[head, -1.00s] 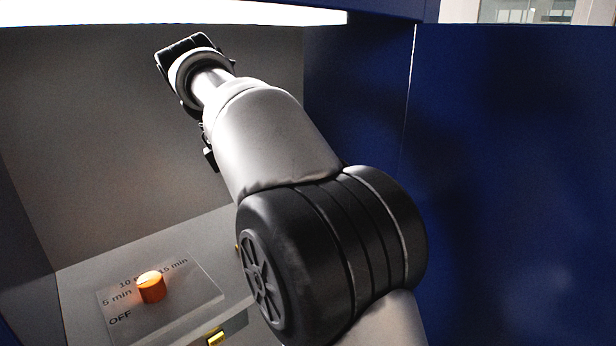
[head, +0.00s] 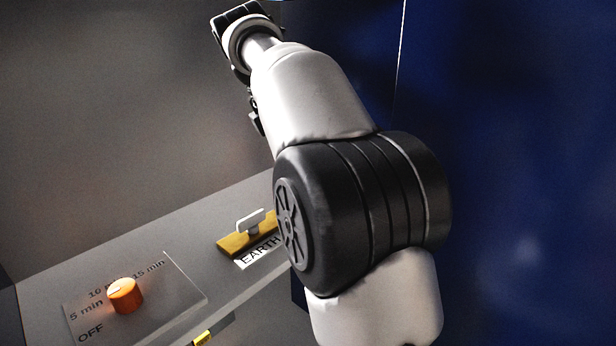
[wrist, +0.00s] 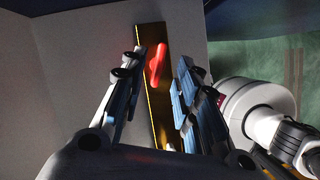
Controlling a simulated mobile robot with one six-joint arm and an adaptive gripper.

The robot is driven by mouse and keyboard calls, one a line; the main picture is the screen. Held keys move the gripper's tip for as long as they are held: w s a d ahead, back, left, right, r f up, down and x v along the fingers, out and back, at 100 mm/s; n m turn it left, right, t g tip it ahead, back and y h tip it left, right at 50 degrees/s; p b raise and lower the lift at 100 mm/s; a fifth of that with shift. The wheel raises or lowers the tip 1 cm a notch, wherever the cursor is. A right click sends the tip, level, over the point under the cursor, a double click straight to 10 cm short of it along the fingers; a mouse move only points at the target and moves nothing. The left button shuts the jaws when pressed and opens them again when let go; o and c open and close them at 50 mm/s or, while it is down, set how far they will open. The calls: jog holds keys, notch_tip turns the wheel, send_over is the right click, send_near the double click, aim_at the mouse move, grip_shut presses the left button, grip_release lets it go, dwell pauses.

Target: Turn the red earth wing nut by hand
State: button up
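In the wrist view, a red wing nut (wrist: 156,62) stands on a dark, yellow-edged strip (wrist: 153,100), between the two fingers of my gripper (wrist: 160,68). The gripper is open, and I see gaps on both sides of the nut. In the head view, my gripper (head: 238,22) is at the top, facing away, and its fingertips are hidden. A pale grey wing nut (head: 250,221) stands on a brass plate (head: 234,245) beside an EARTH label (head: 259,253). No red nut shows in the head view; my arm covers part of the ledge.
An orange timer knob (head: 125,295) sits on a clear panel (head: 180,300) at the lower left, marked OFF and in minutes. A grey wall (head: 120,130) stands behind the ledge. A dark blue panel (head: 520,150) fills the right side.

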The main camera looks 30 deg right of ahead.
jog(key=shift+b+x, duration=0.4)
jog(key=shift+x, duration=0.45)
jog(key=shift+w+d+f, duration=0.1)
jog(key=shift+d+f, duration=0.1)
jog(key=shift+f, duration=0.4)
grip_shut()
